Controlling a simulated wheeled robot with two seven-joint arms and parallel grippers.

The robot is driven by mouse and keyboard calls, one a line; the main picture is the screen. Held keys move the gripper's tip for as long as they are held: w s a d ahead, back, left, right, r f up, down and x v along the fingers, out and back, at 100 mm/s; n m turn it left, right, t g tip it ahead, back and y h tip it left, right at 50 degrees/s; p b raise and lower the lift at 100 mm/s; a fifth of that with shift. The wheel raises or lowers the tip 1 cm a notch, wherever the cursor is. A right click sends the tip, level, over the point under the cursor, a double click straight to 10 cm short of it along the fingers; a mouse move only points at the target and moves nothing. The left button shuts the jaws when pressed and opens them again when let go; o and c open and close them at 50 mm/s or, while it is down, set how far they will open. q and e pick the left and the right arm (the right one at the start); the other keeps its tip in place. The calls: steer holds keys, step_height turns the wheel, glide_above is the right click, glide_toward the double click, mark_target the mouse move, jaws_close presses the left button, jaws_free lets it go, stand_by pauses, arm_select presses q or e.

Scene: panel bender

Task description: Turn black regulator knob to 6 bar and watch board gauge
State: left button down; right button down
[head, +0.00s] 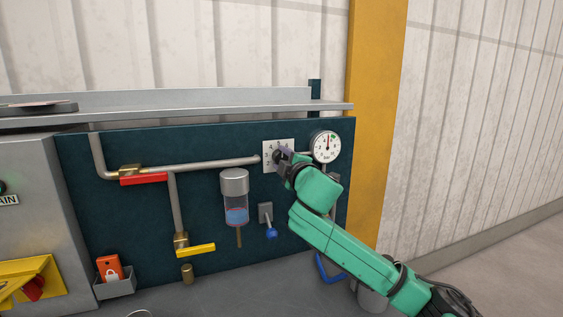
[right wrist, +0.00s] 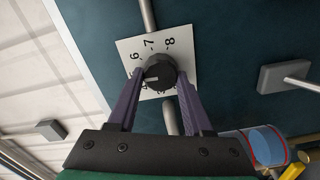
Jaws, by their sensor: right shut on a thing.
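The black regulator knob (right wrist: 160,71) sits on a white numbered plate (right wrist: 183,53); 6, 7 and 8 are readable in the right wrist view. Its white mark points left in that view, below the 6, toward a part of the scale hidden by a finger. My right gripper (right wrist: 158,88) has its purple fingers on both sides of the knob and is shut on it. My left gripper is out of view.
On the dark board are a red-handled valve (head: 144,180), a yellow-handled valve (head: 195,250), a clear bowl with blue liquid (head: 236,207) and a blue-tipped lever (head: 270,232). A grey shelf (head: 200,102) runs above. A yellow post (head: 375,100) stands to the right.

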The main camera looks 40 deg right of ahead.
steer(key=m, duration=0.3)
steer(key=shift+r+m, duration=0.1)
steer(key=shift+m, duration=0.2)
steer(key=shift+d+m, duration=0.1)
steer(key=shift+m, duration=1.7)
steer(key=shift+c, duration=1.5)
jaws_free()
steer(key=shift+s, duration=0.3)
steer(key=b+v, duration=0.5)
steer(key=v, duration=0.9)
